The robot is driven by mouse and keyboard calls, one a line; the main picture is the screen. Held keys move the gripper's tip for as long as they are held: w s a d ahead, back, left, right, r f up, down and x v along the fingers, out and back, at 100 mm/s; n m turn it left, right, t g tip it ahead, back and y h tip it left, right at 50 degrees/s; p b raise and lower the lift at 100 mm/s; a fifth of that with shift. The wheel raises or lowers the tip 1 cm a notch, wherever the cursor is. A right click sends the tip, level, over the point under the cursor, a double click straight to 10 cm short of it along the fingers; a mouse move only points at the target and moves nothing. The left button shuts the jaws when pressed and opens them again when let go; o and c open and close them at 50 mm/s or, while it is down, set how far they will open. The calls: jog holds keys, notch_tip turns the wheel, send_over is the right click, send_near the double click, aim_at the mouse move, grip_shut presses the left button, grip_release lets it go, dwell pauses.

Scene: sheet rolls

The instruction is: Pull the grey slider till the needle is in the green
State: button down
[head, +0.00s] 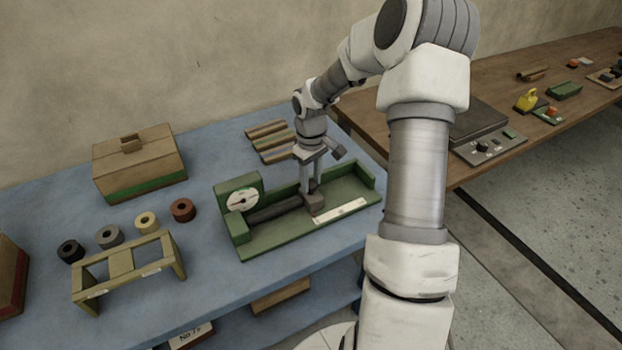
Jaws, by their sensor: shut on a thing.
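A green gauge bench (290,240) lies on the blue table top. At its left end stands a round white dial (242,200) with a dark needle and coloured marks; the needle is too small to read against the green. A dark bar (275,212) runs from the dial end to the grey slider (314,204), which sits near the middle of the bench. My gripper (312,188) points down at the slider, its fingers shut on the slider's upper part. A white label strip (340,211) lies along the front of the bench.
Several rolls (183,210), a yellowish wooden stand (122,263) and a lidded wooden box (140,163) are left of the bench. Wooden sticks (268,134) lie behind it. A brown table (490,90) with a grey device (485,140) is at the right.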

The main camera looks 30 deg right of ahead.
jog(key=shift+w+d+r+p, duration=0.1)
jog(key=shift+d+p, duration=0.45)
jog(key=shift+d, duration=1.7)
jog(key=shift+c, duration=2.3)
grip_release()
notch_tip(320, 180, up, 17)
jog(key=p, duration=0.1)
jog(key=shift+r, duration=0.2)
jog(key=shift+a, duration=0.1)
